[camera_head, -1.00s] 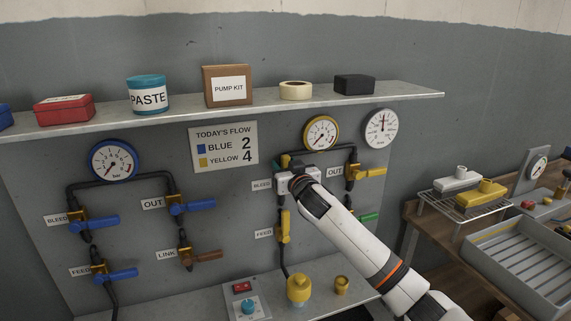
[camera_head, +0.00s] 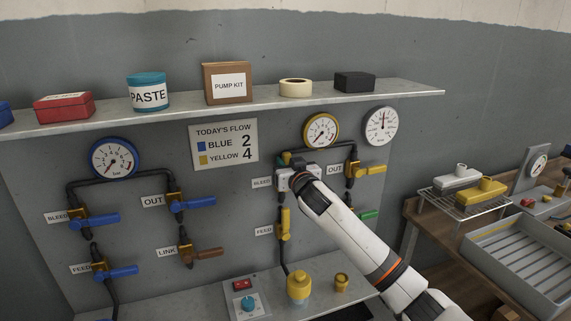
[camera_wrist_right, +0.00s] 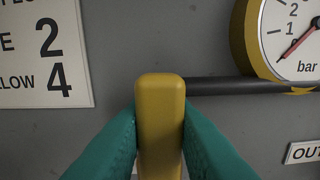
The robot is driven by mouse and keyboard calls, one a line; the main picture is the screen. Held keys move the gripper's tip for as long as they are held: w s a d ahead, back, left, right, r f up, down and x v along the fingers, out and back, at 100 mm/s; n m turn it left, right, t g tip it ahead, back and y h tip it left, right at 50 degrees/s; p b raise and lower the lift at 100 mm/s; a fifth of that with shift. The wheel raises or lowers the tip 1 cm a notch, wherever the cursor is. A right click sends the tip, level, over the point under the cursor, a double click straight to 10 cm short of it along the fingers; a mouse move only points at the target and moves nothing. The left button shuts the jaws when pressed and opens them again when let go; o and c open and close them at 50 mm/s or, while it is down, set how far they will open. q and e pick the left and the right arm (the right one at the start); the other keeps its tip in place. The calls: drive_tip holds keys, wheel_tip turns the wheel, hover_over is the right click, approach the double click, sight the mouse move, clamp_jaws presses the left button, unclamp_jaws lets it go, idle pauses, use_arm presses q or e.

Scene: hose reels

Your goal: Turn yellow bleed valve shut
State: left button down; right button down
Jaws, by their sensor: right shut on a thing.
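My right gripper (camera_wrist_right: 160,135) is shut on the yellow bleed valve handle (camera_wrist_right: 160,120), which stands upright between the two teal fingers in the right wrist view. In the head view my right gripper (camera_head: 292,176) covers most of this valve, just right of the bleed label (camera_head: 262,183). The yellow-rimmed gauge (camera_head: 321,130) is above and to the right of it. The yellow feed valve handle (camera_head: 285,223) hangs upright below. The yellow out valve handle (camera_head: 371,169) points right, roughly level. My left gripper is not in view.
The blue pipe set with its blue-rimmed gauge (camera_head: 114,158) is on the left of the panel. A shelf (camera_head: 405,92) with boxes and tubs runs above. A yellow knob (camera_head: 299,286) stands on the ledge below. A grey tray (camera_head: 520,262) and a wire rack are at the right.

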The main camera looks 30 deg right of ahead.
drive_tip(key=s+d+f+m+p, duration=0.1)
drive_tip(key=d+f+m, duration=0.6)
drive_tip(key=m, duration=1)
drive_tip(key=shift+s+f+m+p, duration=0.3)
drive_tip(key=shift+s+f+p, duration=0.05)
drive_tip(key=shift+p, duration=0.15)
drive_tip(key=shift+f, duration=0.1)
drive_tip(key=c, duration=1.2)
unclamp_jaws()
drive_tip(key=shift+c, duration=0.2)
drive_tip(key=shift+s, duration=0.1)
drive_tip(key=b+v, duration=0.1)
drive_tip(key=v, duration=1.1)
drive_tip(key=shift+b, duration=0.4)
drive_tip(key=shift+d, duration=0.1)
